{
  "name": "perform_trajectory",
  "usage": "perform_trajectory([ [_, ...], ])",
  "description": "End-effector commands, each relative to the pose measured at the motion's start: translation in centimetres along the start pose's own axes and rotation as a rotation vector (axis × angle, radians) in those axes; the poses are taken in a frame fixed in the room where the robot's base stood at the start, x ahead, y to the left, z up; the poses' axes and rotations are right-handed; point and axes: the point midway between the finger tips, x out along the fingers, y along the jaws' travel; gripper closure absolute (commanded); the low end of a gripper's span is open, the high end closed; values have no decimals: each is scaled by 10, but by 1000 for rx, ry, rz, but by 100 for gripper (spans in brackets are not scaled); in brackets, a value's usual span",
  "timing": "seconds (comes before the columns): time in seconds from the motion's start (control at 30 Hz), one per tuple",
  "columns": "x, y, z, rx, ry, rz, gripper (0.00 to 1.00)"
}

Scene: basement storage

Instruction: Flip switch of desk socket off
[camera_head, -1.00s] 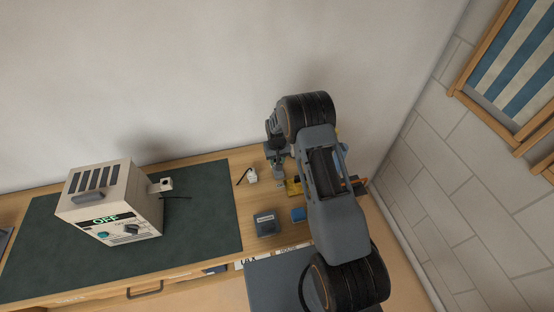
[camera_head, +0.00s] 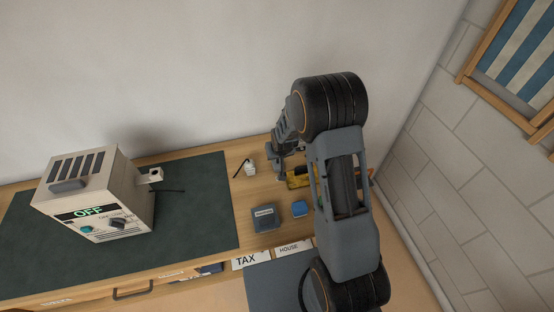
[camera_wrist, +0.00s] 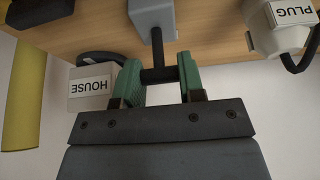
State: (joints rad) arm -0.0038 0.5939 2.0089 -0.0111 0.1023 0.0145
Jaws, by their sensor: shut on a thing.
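In the wrist view, the green fingers of my gripper (camera_wrist: 160,82) are shut on the black crossbar of a lever (camera_wrist: 157,48). The lever's stem runs into a light grey block (camera_wrist: 152,14) on the wooden desk; I take this for the desk socket's switch. A box labelled HOUSE (camera_wrist: 92,86) is at the left and a white piece labelled PLUG (camera_wrist: 280,30) is at the upper right. In the head view, my gripper (camera_head: 282,165) is near the desk's back right, partly hidden by my arm. The switch's position cannot be told.
A beige device (camera_head: 95,195) reading OFF stands on the dark green mat (camera_head: 205,220). A small white item (camera_head: 250,168), a dark blue-grey box (camera_head: 265,217), a blue item (camera_head: 300,208) and a yellow tool (camera_head: 300,180) are near my arm. Walls stand behind and right.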

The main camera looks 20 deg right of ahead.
Motion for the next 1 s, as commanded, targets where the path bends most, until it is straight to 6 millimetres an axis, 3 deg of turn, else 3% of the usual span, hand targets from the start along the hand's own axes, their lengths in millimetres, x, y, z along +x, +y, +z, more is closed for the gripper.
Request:
perform_trajectory([
  [0.03, 8, 0, 8, 0, 47, -1, 88],
  [0.5, 2, 0, 25, 0, 380, 0, 88],
  [1.0, -4, 0, 28, 0, 487, 0, 88],
])
